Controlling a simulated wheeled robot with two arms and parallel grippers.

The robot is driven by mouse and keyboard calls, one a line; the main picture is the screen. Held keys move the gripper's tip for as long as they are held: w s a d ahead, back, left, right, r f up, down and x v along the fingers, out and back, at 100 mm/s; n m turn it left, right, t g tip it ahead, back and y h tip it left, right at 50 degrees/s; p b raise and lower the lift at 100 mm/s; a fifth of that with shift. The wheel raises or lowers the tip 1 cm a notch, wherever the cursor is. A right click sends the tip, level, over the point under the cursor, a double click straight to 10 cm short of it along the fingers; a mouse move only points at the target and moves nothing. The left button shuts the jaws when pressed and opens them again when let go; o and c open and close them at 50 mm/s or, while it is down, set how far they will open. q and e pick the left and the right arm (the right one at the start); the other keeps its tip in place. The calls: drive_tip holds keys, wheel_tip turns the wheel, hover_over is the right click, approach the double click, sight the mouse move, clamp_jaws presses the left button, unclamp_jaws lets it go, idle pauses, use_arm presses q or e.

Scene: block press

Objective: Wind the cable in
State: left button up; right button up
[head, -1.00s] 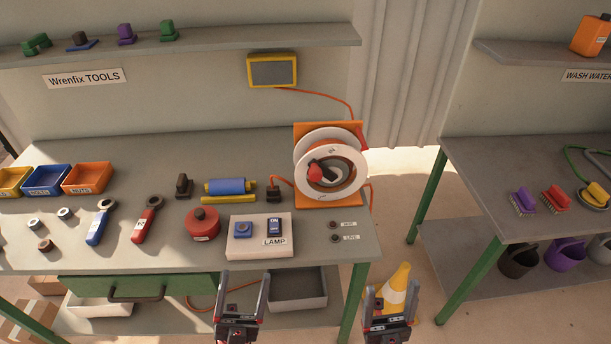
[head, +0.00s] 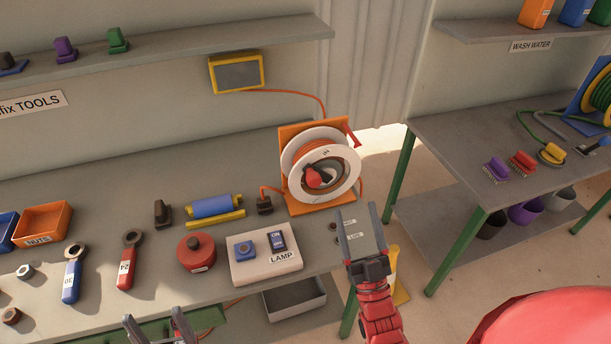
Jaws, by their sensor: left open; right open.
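The cable reel (head: 343,187) has white discs, an orange stand and a red-and-black handle (head: 318,176) on its face. It stands at the right end of the workbench. Orange cable (head: 307,96) runs from the yellow-framed wall box (head: 237,72) down to the reel. More cable reaches a dark plug block (head: 264,205) at the reel's left, and some hangs at its right. My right gripper (head: 361,222) is open and empty, in front of and below the reel at the bench's right edge. My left gripper (head: 157,322) is open and empty at the bottom edge, partly out of frame.
A lamp switch box (head: 265,264), a red round tin (head: 196,252), wrenches and a blue roller (head: 214,206) lie on the bench left of the reel. A yellow cone (head: 400,278) stands on the floor. A second bench (head: 450,150) is at the right, beyond a gap.

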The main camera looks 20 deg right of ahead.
drive_tip(key=w+f+g, duration=0.1)
drive_tip(key=w+g, duration=0.1)
drive_tip(key=g, duration=0.1)
drive_tip(key=g+p, duration=0.2)
drive_tip(key=g, duration=0.3)
approach(315, 183)
drive_tip(key=w+p, duration=0.4)
drive_tip(key=w, duration=0.6)
drive_tip(key=shift+w+f+p, duration=0.15)
drive_tip(key=shift+w+p, duration=0.25)
drive_tip(key=shift+w, duration=0.3)
clamp_jaws()
idle(0.4)
